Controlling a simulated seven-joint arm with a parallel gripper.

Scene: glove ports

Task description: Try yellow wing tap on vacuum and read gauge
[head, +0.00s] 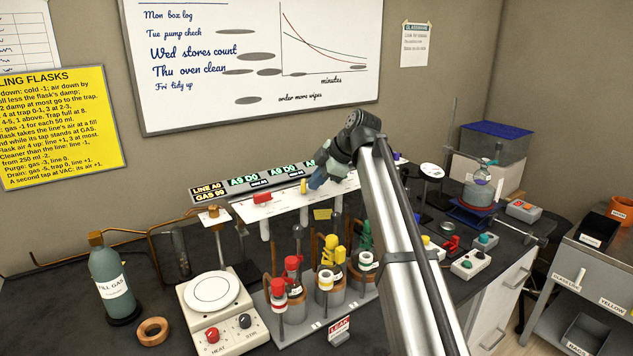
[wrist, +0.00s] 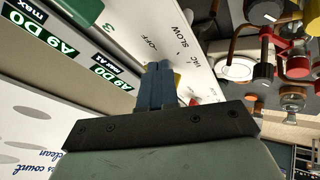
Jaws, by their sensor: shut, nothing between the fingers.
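The yellow wing tap (head: 322,214) sits on the white manifold panel (head: 290,206), in front of the row of displays. OFF, VAC and SLOW are printed there. The gauge display (head: 209,191) reads LINE A0 and GAS 99. Other displays (head: 244,181) read A9 D0. The tap's exact setting is unclear.
A red tap (head: 262,198) lies left on the panel. Red, yellow (head: 327,277) and green-topped flasks stand in front. A hotplate (head: 211,291) and gas bottle (head: 112,282) stand left. My arm hides part of the panel's right side.

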